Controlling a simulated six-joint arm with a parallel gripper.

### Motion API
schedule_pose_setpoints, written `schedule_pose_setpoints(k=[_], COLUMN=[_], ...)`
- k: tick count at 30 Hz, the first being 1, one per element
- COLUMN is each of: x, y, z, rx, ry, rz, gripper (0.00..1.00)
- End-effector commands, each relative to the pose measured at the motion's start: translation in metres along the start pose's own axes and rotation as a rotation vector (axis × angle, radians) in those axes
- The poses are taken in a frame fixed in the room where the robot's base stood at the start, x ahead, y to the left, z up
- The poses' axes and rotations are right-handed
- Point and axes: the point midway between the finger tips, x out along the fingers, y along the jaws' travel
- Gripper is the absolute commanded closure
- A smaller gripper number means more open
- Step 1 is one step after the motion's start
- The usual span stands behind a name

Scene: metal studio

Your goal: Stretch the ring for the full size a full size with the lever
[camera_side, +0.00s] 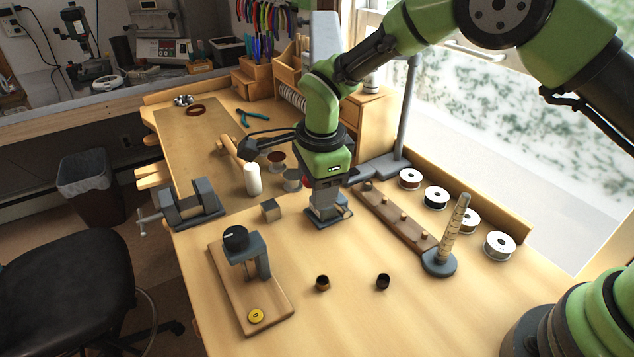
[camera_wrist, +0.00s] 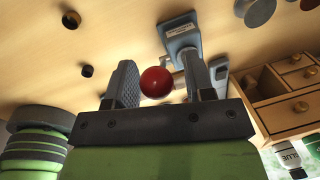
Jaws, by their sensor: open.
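A red ball knob (camera_wrist: 156,82), apparently the end of the lever, is between the two fingers of my gripper (camera_wrist: 160,66) in the wrist view, with visible gaps on both sides. A small grey device (camera_wrist: 184,42) with a flat base and post stands just beyond it. In the side view my gripper (camera_side: 322,188) points down, close over this grey device (camera_side: 330,216); the red knob (camera_side: 305,182) partly shows at its left. I cannot tell whether a ring sits on the device.
A tapered mandrel (camera_side: 457,235) stands at right, beside a wooden peg strip (camera_side: 378,208) and several wire spools (camera_side: 436,197). A wooden-based stand (camera_side: 250,285) and a vise (camera_side: 190,205) are at left. A steel block (camera_side: 271,210) is near the device. The front bench is mostly clear.

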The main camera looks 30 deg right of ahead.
Motion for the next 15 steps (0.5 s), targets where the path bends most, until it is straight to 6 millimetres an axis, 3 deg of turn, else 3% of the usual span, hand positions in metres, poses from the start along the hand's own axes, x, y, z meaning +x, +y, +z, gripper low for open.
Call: schedule_pose_setpoints(k=[5,15], x=[-0.017,-0.081], y=[-0.001,-0.001], z=[0.001,0.000], rx=[-0.001,-0.001], ry=[-0.002,-0.002], rz=[-0.004,-0.004], gripper=[0.51,0.51])
